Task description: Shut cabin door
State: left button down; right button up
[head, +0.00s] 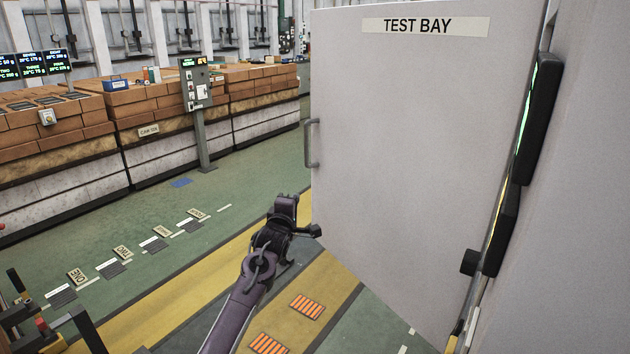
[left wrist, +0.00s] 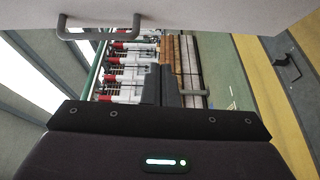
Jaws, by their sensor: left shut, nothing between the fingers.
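The cabin door (head: 410,170) is a large pale grey panel marked TEST BAY, standing open and filling the centre right of the head view. Its grey bar handle (head: 311,143) is near its left edge. In the left wrist view the door (left wrist: 220,12) crosses the top, with the handle (left wrist: 98,30) at upper left. My left gripper (head: 287,206) is shut and empty, below the handle and just left of the door's edge. Whether it touches the door cannot be told. In the left wrist view the gripper's dark fingers (left wrist: 172,86) point towards the door side. My right gripper is out of view.
A cabin wall (head: 585,200) with a dark panel (head: 538,118) stands at right. Brick stacks (head: 160,100) line a long wall at the back left, with a control post (head: 196,95) before it. Green floor (head: 160,235) and a yellow strip (head: 160,290) lie open at left.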

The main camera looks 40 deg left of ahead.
pick_arm(q)
jog(key=p, duration=0.2)
send_near(317, 176)
jog(key=a+x, duration=0.1)
jog(key=x, duration=0.3)
jog(key=shift+w+d+n, duration=0.2)
jog(key=shift+w+n, duration=0.1)
jog(key=shift+w, duration=0.4)
